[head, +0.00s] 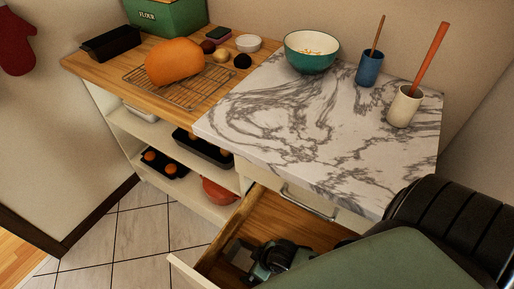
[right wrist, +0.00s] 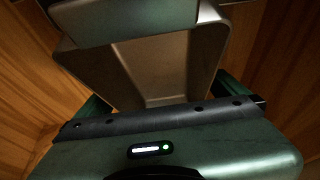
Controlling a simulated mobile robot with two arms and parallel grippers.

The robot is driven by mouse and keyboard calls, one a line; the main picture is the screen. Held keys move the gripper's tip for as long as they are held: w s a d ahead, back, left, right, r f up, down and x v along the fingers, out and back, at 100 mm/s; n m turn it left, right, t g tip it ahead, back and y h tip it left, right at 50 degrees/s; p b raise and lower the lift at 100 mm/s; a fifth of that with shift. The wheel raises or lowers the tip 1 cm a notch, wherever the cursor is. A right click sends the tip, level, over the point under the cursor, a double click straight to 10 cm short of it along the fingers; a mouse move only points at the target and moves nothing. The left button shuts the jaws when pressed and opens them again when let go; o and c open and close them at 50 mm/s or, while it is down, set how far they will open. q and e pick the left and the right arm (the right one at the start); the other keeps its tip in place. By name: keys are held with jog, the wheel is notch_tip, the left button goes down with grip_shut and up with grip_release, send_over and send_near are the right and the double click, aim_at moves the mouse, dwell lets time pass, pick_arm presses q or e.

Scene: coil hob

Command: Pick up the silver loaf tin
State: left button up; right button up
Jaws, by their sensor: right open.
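The silver loaf tin (right wrist: 150,70) lies in the open wooden drawer. In the right wrist view I look into its hollow, with its grey walls on both sides. In the head view only a small grey part of it (head: 240,254) shows beside my gripper. My right gripper (head: 272,262) is open and down inside the drawer, at the tin. I cannot tell whether the fingers touch the tin. My left gripper is out of view.
The drawer front (head: 193,275) stands pulled out below the marble worktop (head: 270,120). On the worktop are a green bowl (head: 311,55), a blue cup (head: 369,70) and a cream cup (head: 404,107). A black loaf tin (head: 110,43) and bread (head: 174,62) are on the wooden counter.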

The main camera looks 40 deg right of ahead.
jog(key=shift+w+f, duration=0.2)
jog(key=shift+f, duration=0.3)
jog(key=shift+r, duration=0.1)
jog(key=c, duration=1.6)
